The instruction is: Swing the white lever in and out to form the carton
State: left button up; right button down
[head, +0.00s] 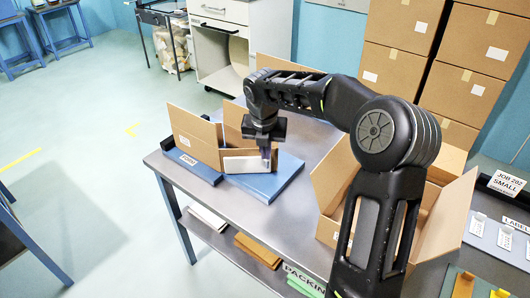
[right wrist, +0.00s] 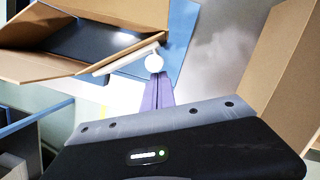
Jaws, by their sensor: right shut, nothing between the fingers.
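The brown carton (head: 205,140) stands open with flaps raised on the blue forming stand (head: 274,182) at the table's far end. The white lever (head: 245,165) shows at the carton's near side. In the right wrist view the lever (right wrist: 118,61) runs along the carton's edge (right wrist: 120,20) and ends in a round white knob (right wrist: 154,63). My right gripper (head: 266,163) points down beside the lever's end, its purple fingers (right wrist: 157,90) shut and empty. The fingertips appear at the knob; whether they touch it I cannot tell. My left gripper is out of view.
A larger open carton (head: 334,178) stands on the grey table (head: 235,212) below my right arm. Stacked closed boxes (head: 395,75) stand behind. A labelled panel (head: 500,225) is at the right.

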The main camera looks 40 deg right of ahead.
jog(key=w+d+p, duration=0.1)
jog(key=p, duration=0.1)
jog(key=w+d+p, duration=0.1)
jog(key=d+p, duration=0.1)
jog(key=shift+w+d+r, duration=0.15)
jog(key=shift+w+r, duration=0.05)
jog(key=shift+w, duration=0.05)
jog(key=shift+w+d+f, duration=0.1)
jog(key=shift+d+f, duration=0.05)
jog(key=shift+f, duration=0.05)
